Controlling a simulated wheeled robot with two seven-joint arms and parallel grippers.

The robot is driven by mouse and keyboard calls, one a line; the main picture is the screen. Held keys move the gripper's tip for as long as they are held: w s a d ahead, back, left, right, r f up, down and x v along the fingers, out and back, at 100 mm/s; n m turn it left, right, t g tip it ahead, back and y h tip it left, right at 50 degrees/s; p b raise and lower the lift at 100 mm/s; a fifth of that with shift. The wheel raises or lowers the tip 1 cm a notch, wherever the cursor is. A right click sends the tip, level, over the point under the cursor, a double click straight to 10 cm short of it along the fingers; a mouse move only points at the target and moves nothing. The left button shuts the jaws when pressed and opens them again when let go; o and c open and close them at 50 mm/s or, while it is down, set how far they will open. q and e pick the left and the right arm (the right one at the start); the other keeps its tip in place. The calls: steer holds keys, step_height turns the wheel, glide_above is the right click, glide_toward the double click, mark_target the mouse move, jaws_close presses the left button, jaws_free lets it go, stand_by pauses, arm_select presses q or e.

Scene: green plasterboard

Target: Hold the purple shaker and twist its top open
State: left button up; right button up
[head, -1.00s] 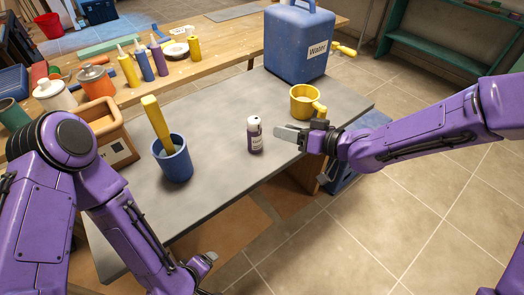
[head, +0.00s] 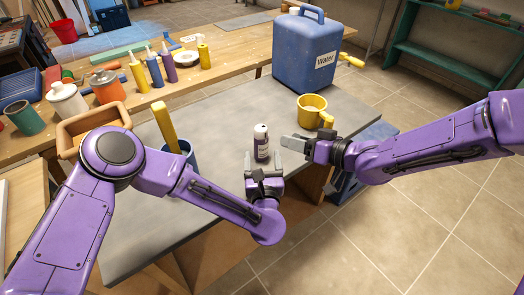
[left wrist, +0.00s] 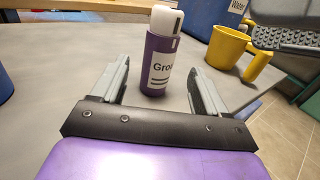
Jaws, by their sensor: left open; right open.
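The purple shaker (head: 261,148) stands upright on the grey table, with a white top and a white label. It also shows in the left wrist view (left wrist: 155,68), just beyond and between my left fingers. My left gripper (head: 262,162) is open at the near side of the shaker, its fingers pointing at it. It also fills the lower left wrist view (left wrist: 158,85). My right gripper (head: 290,145) is to the right of the shaker, fingers pointing left towards it. It is open and empty, and a small part of it shows at the top right of the left wrist view (left wrist: 287,38).
A yellow mug (head: 312,108) stands behind my right gripper, in front of a blue water container (head: 303,55). A blue cup (head: 190,153) with a yellow object in it is partly hidden behind my left arm. Bottles and jars crowd the wooden bench (head: 225,75) behind.

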mark_target(261, 138)
arm_select(q)
steer(key=w, duration=0.9)
steer(key=shift+a, duration=0.3)
steer(key=c, duration=1.2)
steer(key=o, duration=1)
steer(key=shift+c, duration=0.2)
steer(key=c, duration=0.9)
steer(key=shift+c, duration=0.2)
